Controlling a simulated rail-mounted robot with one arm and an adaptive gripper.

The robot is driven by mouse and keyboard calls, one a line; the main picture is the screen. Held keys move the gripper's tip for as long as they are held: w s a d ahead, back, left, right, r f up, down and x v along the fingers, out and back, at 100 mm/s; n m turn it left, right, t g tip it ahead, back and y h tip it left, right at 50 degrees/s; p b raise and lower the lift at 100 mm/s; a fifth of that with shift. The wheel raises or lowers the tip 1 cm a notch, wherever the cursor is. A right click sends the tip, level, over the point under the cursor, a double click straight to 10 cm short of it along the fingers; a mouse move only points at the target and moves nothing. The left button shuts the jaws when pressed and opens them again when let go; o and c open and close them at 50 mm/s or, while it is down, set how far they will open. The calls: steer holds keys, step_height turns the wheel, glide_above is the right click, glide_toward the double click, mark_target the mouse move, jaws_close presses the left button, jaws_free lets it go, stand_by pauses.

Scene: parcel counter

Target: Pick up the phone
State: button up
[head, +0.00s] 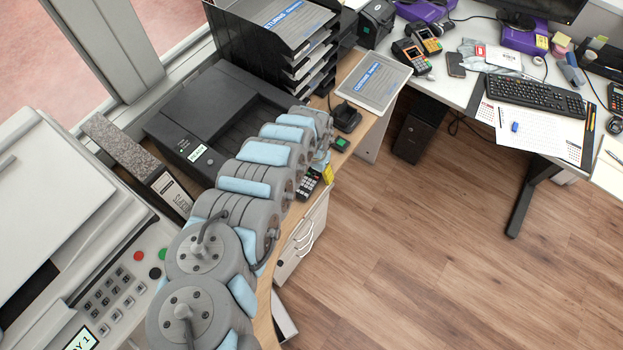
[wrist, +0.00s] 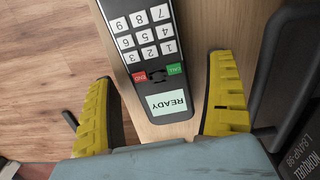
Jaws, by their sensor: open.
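The phone (wrist: 150,55) is a dark handset with white number keys, a red END key, a green CALL key and a pale READY screen. In the wrist view it lies on the wooden counter. My gripper (wrist: 162,75) has its two yellow fingers spread, one on each side of the phone's screen end, with nothing held between them. I cannot tell how high the fingers are above the counter. In the head view the phone (head: 307,187) shows partly beside the end of my arm, with a bit of a yellow finger (head: 328,174) near it; the rest is hidden.
A black printer (head: 215,110) stands left of the phone, its dark side close to the right finger in the wrist view. A black cradle (head: 346,117) and a clipboard (head: 374,80) lie farther along the counter. Wooden floor (head: 430,230) lies beyond the counter's edge.

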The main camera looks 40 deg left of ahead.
mark_target(314, 174)
steer(key=c, duration=1.3)
steer(key=shift+r, duration=0.1)
steer(key=shift+c, duration=0.3)
steer(key=shift+s+r+p, duration=0.15)
steer(key=shift+r+p, duration=0.2)
steer(key=shift+r, duration=1.4)
steer(key=s+r, duration=0.1)
steer(key=s+d+r+p, duration=0.1)
steer(key=r, duration=0.1)
steer(key=s+d+r+p, duration=0.1)
steer(key=shift+s+r, duration=0.25)
steer(key=shift+r, duration=0.1)
steer(key=shift+s+d+r+p, duration=0.2)
steer(key=shift+s+r+p, duration=0.25)
steer(key=shift+r, duration=0.1)
steer(key=s+d+r+p, duration=0.3)
steer(key=s+p, duration=0.4)
steer(key=p, duration=0.3)
steer(key=shift+s+d+r, duration=0.2)
steer(key=shift+d+r, duration=0.05)
steer(key=shift+d, duration=0.5)
